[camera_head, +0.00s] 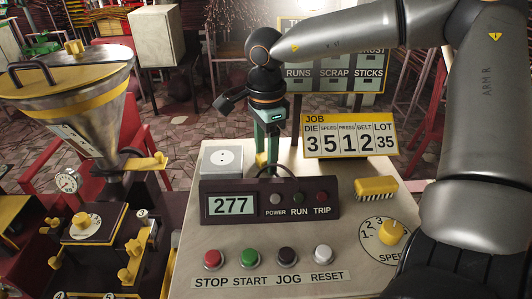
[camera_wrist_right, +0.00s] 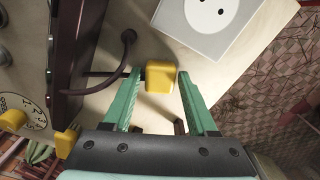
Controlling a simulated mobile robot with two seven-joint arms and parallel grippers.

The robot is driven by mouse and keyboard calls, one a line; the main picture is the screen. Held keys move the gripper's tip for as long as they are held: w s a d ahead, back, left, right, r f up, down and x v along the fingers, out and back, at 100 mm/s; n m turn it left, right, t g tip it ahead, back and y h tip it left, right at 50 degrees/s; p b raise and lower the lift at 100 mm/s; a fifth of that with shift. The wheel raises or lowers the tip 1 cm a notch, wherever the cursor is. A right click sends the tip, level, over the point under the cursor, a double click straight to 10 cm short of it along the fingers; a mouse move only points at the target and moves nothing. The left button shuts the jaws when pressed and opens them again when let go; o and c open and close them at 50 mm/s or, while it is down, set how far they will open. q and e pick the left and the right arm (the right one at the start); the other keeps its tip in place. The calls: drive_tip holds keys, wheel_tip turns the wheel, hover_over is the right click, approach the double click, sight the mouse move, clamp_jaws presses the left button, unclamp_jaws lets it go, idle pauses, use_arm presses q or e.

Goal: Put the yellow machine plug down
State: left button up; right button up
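The yellow machine plug (camera_wrist_right: 160,78) is on the pale panel top in the right wrist view, beside the white socket block (camera_wrist_right: 208,20). My right gripper (camera_wrist_right: 160,90) has its two green fingers spread on either side of the plug, with a visible gap on each side. In the head view the right gripper (camera_head: 267,148) points down behind the display box, and only a little of the yellow plug (camera_head: 261,159) shows by its fingers. The socket block (camera_head: 221,160) stands to the left, with nothing in its holes. My left gripper is not in view.
The display box (camera_head: 270,203) reading 277 stands in front of the gripper, with a dark cable (camera_wrist_right: 126,52) behind it. The job sign (camera_head: 350,136) and a yellow brush (camera_head: 376,187) are to the right. A hopper machine (camera_head: 75,100) stands at left.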

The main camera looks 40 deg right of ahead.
sight(266, 156)
drive_tip(key=shift+o, duration=0.9)
drive_tip(key=shift+r, duration=0.15)
drive_tip(key=shift+r+p, duration=0.3)
drive_tip(key=shift+p, duration=0.2)
wheel_tip(266, 156, up, 12)
drive_tip(key=shift+r, duration=0.2)
drive_tip(key=shift+a+f, duration=0.1)
